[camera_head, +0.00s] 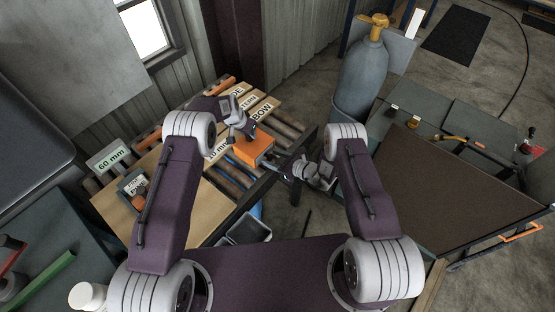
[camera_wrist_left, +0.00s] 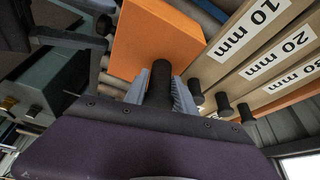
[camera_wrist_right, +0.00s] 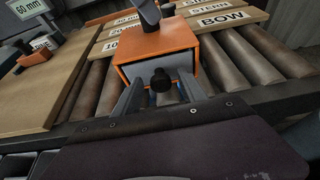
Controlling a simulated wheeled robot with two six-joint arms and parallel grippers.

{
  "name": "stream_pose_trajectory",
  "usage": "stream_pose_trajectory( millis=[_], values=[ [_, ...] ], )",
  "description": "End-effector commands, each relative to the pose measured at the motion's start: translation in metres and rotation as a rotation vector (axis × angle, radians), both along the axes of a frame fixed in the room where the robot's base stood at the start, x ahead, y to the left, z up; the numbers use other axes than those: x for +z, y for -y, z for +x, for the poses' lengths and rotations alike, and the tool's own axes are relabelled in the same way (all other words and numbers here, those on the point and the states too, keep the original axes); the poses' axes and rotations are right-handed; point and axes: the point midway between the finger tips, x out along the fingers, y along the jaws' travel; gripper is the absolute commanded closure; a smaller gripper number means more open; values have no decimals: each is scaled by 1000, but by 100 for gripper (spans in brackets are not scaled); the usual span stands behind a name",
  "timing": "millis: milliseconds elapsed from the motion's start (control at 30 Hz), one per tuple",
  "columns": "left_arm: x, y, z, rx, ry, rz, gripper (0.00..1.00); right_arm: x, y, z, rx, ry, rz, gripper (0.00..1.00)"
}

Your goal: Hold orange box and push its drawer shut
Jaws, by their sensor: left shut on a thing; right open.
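The orange box (camera_head: 254,150) sits on the roller bench; it also shows in the left wrist view (camera_wrist_left: 150,40) and the right wrist view (camera_wrist_right: 158,44). My left gripper (camera_head: 246,134) is shut at the box's top, on a black upright post (camera_wrist_left: 160,82) that looks like its handle. The grey drawer front (camera_wrist_right: 138,73) faces my right gripper, framed by orange edges. How far the drawer stands out is unclear. My right gripper (camera_head: 289,178) is open in front of it, with a black knob (camera_wrist_right: 161,80) between its fingers; contact is unclear.
Labelled wooden boards (camera_head: 262,109) with black knobs lie behind the box on the rollers (camera_wrist_right: 265,55). A plywood board (camera_head: 207,209) lies to the left. A dark-topped table (camera_head: 450,180) and a grey gas cylinder (camera_head: 361,78) stand to the right.

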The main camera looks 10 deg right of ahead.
Motion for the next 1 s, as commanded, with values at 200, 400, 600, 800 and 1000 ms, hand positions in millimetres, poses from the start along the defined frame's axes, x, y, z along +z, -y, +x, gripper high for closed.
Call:
stream_pose_trajectory(
  millis=[200,400,600,800,1000],
  values=[
    [0,-1,0,0,0,1,100,20,36,-32,-9,-3,1,51],
    [0,-1,0,1,1,2,100,37,65,-62,-7,-1,2,51],
    [0,-1,0,0,2,1,100,44,75,-74,-2,1,1,51],
    [0,-1,1,0,2,1,100,44,75,-75,0,0,1,51],
    [0,-1,1,0,2,1,52,44,75,-75,0,0,1,51]
  ],
)
